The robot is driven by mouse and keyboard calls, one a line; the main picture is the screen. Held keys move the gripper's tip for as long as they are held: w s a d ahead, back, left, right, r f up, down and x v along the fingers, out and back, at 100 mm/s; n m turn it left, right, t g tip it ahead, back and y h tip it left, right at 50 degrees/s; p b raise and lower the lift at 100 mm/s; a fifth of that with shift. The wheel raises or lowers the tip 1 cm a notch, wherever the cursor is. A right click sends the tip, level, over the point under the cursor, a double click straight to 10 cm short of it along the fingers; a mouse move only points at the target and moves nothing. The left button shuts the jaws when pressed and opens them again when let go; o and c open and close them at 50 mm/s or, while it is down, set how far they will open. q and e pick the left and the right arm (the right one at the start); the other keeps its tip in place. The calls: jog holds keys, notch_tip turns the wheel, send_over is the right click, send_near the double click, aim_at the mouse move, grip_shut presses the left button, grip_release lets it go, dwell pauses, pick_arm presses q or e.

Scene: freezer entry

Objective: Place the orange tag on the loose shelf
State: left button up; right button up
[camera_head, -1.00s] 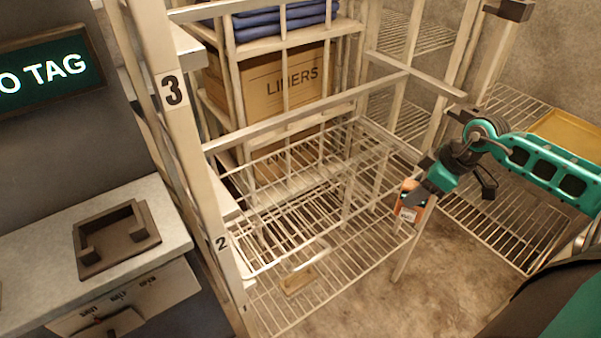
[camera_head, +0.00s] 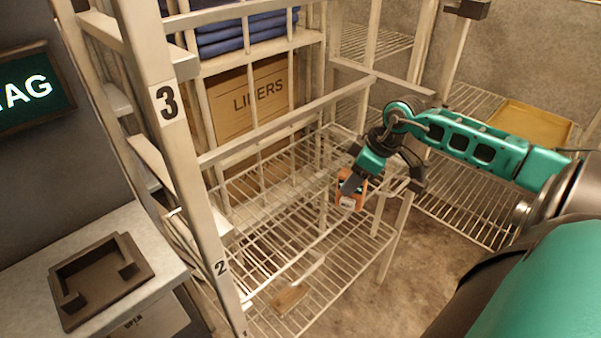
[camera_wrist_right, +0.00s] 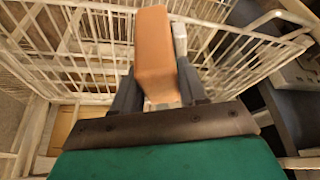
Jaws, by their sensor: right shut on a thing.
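My right gripper (camera_head: 352,184) is shut on the orange tag (camera_head: 347,201), an orange block with a white label on its face. The tag hangs by the right front part of a wire shelf (camera_head: 262,192) in the rack; I cannot tell whether it touches the wires. In the right wrist view the tag (camera_wrist_right: 155,55) stands out between the two dark fingers (camera_wrist_right: 158,92), with wire grid beyond it. Another wire shelf (camera_head: 330,262) lies lower. I cannot tell for sure which shelf is the loose one. My left gripper is out of view.
A LINERS box (camera_head: 245,100) and folded blue cloths (camera_head: 240,35) fill the rack's back. A tan block (camera_head: 290,297) is at the lower front. A dark tray (camera_head: 100,280) sits on the left counter.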

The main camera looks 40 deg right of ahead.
jog(key=w+a, duration=0.2)
jog(key=w, duration=0.1)
jog(key=w+a+b, duration=0.1)
jog(key=w+a, duration=0.1)
jog(key=w, duration=0.2)
jog(key=w+a+f, duration=0.1)
jog(key=w+a, duration=0.1)
jog(key=w, duration=0.2)
jog(key=shift+f, duration=0.25)
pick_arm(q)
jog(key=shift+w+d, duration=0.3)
pick_arm(e)
jog(key=shift+d, duration=0.1)
jog(key=o, duration=1.1)
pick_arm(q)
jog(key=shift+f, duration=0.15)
